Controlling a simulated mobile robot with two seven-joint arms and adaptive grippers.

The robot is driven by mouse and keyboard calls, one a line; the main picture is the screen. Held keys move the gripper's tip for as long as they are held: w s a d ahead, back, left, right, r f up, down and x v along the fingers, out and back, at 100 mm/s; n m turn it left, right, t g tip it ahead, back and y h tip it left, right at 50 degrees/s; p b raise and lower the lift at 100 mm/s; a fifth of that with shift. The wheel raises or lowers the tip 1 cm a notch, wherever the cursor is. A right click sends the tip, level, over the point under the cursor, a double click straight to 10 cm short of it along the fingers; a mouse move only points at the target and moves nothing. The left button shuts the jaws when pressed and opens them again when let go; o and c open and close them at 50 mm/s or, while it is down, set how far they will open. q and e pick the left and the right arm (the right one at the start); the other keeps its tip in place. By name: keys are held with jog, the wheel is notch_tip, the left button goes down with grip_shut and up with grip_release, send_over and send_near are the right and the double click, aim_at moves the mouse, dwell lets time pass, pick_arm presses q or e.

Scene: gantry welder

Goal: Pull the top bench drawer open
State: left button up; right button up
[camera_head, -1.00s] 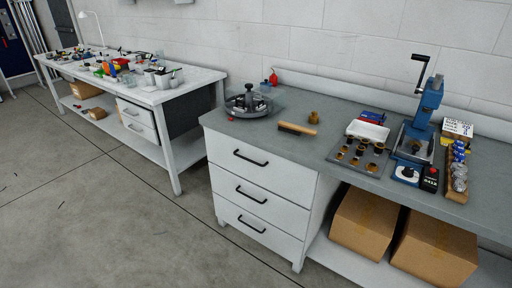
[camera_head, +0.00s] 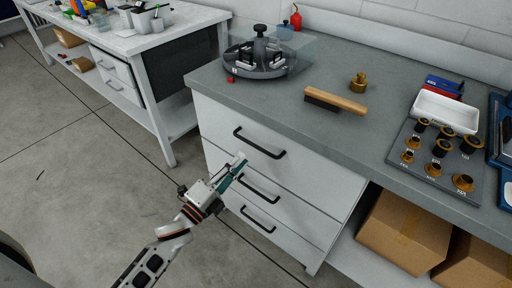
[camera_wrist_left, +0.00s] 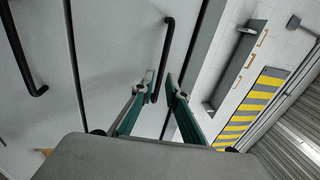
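The top bench drawer (camera_head: 310,178) is a white front under the grey worktop, and it is closed. Its black bar handle (camera_head: 258,145) shows in the head view and in the middle of the left wrist view (camera_wrist_left: 166,45). My left gripper (camera_head: 239,166) is in front of the drawers, just below and left of that handle in the head view. In the left wrist view its two fingers (camera_wrist_left: 160,77) are apart, with the handle lined up between their tips. Whether they touch it I cannot tell. My right gripper is not in view.
The middle drawer handle (camera_head: 259,188) and bottom handle (camera_head: 257,220) lie below. The worktop (camera_head: 320,70) holds a round fixture (camera_head: 257,58), a brush (camera_head: 335,102) and a tray of brass parts (camera_head: 420,155). Cardboard boxes (camera_head: 400,232) sit on the shelf at right. Floor in front is clear.

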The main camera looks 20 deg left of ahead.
aim_at(254, 144)
pick_arm(q)
jog(key=x, duration=0.7)
jog(key=shift+w+r, duration=0.1)
jog(key=shift+r, duration=0.1)
grip_shut()
